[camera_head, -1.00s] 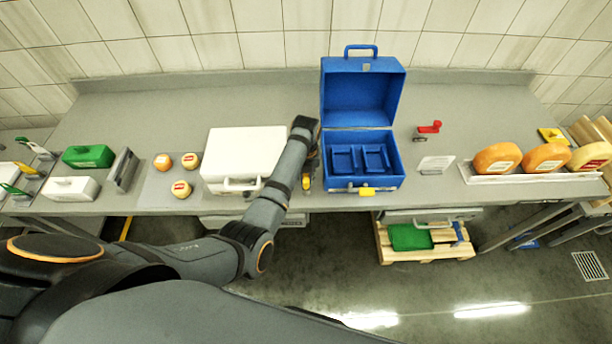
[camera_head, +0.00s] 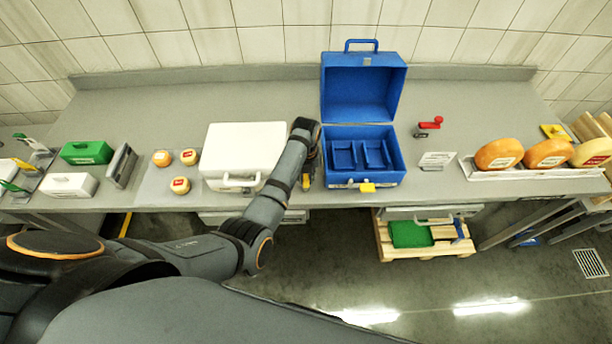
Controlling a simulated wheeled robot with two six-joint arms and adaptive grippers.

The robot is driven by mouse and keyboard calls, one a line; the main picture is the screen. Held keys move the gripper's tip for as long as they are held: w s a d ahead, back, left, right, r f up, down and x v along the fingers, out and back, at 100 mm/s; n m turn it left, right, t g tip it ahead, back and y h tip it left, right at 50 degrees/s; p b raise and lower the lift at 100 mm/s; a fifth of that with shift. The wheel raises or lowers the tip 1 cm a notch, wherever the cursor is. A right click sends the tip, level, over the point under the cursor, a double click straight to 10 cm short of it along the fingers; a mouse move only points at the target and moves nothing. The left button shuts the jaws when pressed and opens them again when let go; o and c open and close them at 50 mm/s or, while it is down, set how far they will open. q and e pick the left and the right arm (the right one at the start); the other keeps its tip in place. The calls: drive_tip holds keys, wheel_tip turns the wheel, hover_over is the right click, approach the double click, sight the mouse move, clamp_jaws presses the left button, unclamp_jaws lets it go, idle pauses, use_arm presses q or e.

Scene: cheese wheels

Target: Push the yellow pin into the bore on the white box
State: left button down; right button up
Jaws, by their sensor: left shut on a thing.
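The closed white box (camera_head: 245,150) stands on the grey bench left of centre, its handle toward the front edge. My left arm reaches across the box's right side. My left gripper (camera_head: 309,168) is between the white box and the blue case, mostly hidden behind its own wrist. It is shut on the yellow pin (camera_head: 306,181), of which a small yellow part shows at the gripper's lower end. The bore on the white box cannot be made out; my arm covers the box's right side. My right gripper is not in view.
The open blue case (camera_head: 363,172) stands close to the right of my gripper, with a yellow latch in front. Small cheeses (camera_head: 180,185) lie left of the white box. Cheese wheels (camera_head: 546,153) stand at the right. The bench behind the white box is clear.

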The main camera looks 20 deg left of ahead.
sight(306, 177)
use_arm(q)
drive_tip(key=shift+f, duration=0.25)
drive_tip(key=c, duration=1.1)
unclamp_jaws()
drive_tip(key=shift+c, duration=0.2)
wheel_tip(306, 177, up, 12)
